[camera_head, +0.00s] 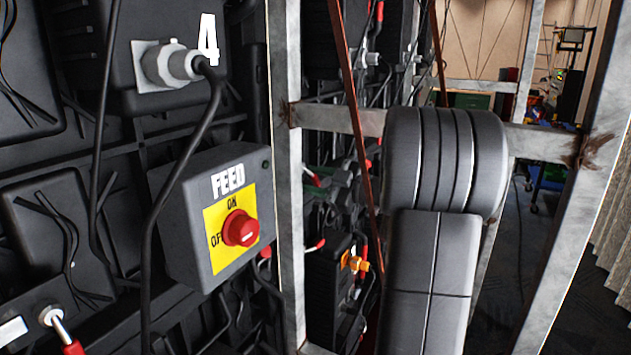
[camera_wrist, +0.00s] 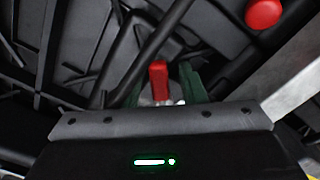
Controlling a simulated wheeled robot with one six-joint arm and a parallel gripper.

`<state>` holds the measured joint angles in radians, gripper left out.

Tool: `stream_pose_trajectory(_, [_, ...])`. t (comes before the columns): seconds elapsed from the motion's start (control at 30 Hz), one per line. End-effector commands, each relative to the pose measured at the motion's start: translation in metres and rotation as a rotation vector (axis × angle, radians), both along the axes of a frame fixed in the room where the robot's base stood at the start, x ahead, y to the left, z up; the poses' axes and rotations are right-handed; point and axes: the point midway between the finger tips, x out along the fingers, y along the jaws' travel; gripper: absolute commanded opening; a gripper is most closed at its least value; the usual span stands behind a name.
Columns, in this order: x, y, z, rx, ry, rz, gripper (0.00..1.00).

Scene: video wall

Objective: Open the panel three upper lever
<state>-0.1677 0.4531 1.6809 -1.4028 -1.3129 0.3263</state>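A red-handled lever (camera_wrist: 159,82) on a pale metal base stands in the middle of the wrist view. My gripper (camera_wrist: 162,88) has its two green fingers on either side of the lever, with a visible gap at the right finger. It looks open around the handle rather than clamped. In the head view a red lever handle (camera_head: 311,177) shows beyond the metal post, beside dark green parts that look like my gripper, partly hidden. No label for panel three is readable, so I cannot tell which panel this lever belongs to.
A grey FEED box (camera_head: 213,215) with a red ON/OFF knob (camera_head: 240,229) is at left centre, near a connector (camera_head: 168,65) marked 4. A metal frame post (camera_head: 287,150) and hanging cables stand close by. A red round button (camera_wrist: 264,13) shows upper right in the wrist view.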

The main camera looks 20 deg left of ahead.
Motion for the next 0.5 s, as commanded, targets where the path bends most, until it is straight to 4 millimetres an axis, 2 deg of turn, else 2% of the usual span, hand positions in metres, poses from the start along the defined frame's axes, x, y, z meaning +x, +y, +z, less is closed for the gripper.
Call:
stream_pose_trajectory(0.2, [0.0002,0.0001,0.0,0.0,0.0,0.0,0.37])
stream_pose_trajectory(0.4, [0.0001,-0.0001,0.0,0.0,0.0,0.0,0.0])
stream_pose_trajectory(0.5, [0.0001,-0.0001,-0.0002,0.0,0.0,0.0,0.0])
